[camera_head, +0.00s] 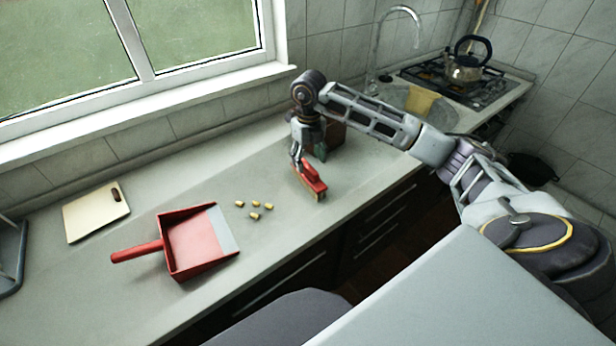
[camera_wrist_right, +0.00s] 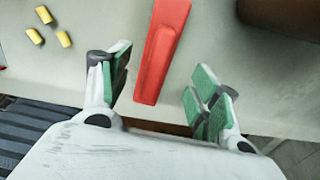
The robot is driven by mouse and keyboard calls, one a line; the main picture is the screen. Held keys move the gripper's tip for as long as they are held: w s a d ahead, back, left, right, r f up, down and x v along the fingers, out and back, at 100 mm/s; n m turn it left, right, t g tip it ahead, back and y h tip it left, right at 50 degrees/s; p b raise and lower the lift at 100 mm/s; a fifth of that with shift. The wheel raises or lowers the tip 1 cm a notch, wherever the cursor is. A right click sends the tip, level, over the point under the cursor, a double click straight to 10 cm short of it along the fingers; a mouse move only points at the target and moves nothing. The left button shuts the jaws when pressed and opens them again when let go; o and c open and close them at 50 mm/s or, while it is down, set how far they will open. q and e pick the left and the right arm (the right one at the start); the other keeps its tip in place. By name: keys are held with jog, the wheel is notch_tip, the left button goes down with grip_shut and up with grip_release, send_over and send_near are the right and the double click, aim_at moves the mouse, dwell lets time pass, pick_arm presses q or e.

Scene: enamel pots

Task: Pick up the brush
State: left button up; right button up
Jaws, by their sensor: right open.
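The red brush (camera_head: 313,181) lies on the grey counter to the right of the dustpan, with a tan bristle edge at its near end. In the right wrist view the red brush (camera_wrist_right: 160,52) lies lengthwise, its near end between the two green-padded fingers. My right gripper (camera_head: 308,153) reaches down over the brush's far end. In the wrist view the right gripper (camera_wrist_right: 160,86) is open, with a visible gap between each finger and the brush. My left gripper is out of view.
A red dustpan (camera_head: 190,245) and several yellow pieces (camera_head: 254,205) lie left of the brush. A cutting board (camera_head: 95,212) is at far left. A brown block-like object (camera_head: 335,132) stands behind the gripper. The sink, tap and a kettle (camera_head: 466,68) are at the back right.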

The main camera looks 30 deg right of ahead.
aim_at(308, 165)
jog(key=shift+f, duration=0.85)
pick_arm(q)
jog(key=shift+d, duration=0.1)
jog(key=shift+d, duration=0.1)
pick_arm(e)
jog(key=shift+f, duration=0.15)
jog(key=shift+s+a+f, duration=0.1)
jog(key=shift+a+f, duration=0.05)
jog(key=shift+f, duration=0.45)
notch_tip(308, 165, down, 3)
jog(key=shift+a+r+p, duration=0.1)
jog(key=shift+r+p, duration=0.05)
jog(key=shift+p, duration=0.25)
jog(key=shift+f, duration=0.5)
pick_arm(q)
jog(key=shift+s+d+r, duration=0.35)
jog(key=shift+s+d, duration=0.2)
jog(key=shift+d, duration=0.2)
